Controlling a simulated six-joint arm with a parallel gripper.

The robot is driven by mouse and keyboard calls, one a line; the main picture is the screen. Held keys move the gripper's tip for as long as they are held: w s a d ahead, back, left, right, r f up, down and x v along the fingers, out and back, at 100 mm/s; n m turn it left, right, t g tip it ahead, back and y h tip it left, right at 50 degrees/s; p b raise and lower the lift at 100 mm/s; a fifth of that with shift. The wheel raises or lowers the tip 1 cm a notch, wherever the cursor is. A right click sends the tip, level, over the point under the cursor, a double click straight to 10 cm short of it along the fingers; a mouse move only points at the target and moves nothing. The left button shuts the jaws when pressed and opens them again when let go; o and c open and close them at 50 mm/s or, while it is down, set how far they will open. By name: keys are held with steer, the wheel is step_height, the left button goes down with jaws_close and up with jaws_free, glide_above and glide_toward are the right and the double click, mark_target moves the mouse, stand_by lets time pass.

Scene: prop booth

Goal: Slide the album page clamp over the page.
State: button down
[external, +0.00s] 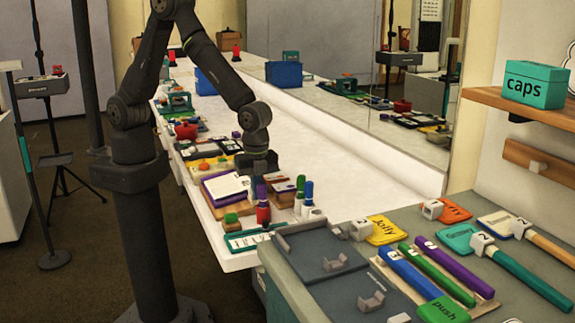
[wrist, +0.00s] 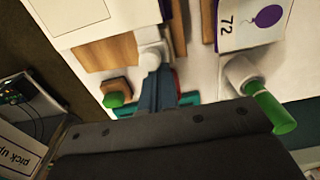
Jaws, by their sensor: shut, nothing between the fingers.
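A white page with a purple border, the likely album page (external: 228,187), lies on a wooden board on the long white counter in the external view. A white page (wrist: 68,10) on a wooden board shows at the upper left of the wrist view. My gripper (external: 260,174) points down just right of the page in the external view, above several small upright items. In the wrist view my gripper (wrist: 160,78) is shut and empty, near a small white rounded piece (wrist: 151,56) at the board's edge. I cannot tell whether this piece is the clamp or whether I touch it.
A green block (wrist: 117,99) and a green-capped white tube (wrist: 265,97) flank my gripper. A card marked 72 (wrist: 248,22) lies at the upper right. A teal-edged tray (external: 248,240) lies at the counter's near end.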

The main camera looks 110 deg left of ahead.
steer(key=shift+s+a, duration=0.25)
steer(key=shift+s, duration=0.05)
steer(key=shift+r, duration=0.1)
steer(key=shift+w+d+r, duration=0.1)
steer(key=shift+r, duration=1.4)
steer(key=shift+w+d+r, duration=0.1)
steer(key=shift+r, duration=1.35)
steer(key=shift+f, duration=0.1)
steer(key=shift+s+a+f, duration=0.1)
steer(key=shift+f, duration=0.25)
steer(key=shift+s+a+f, duration=0.1)
steer(key=shift+f, duration=2.5)
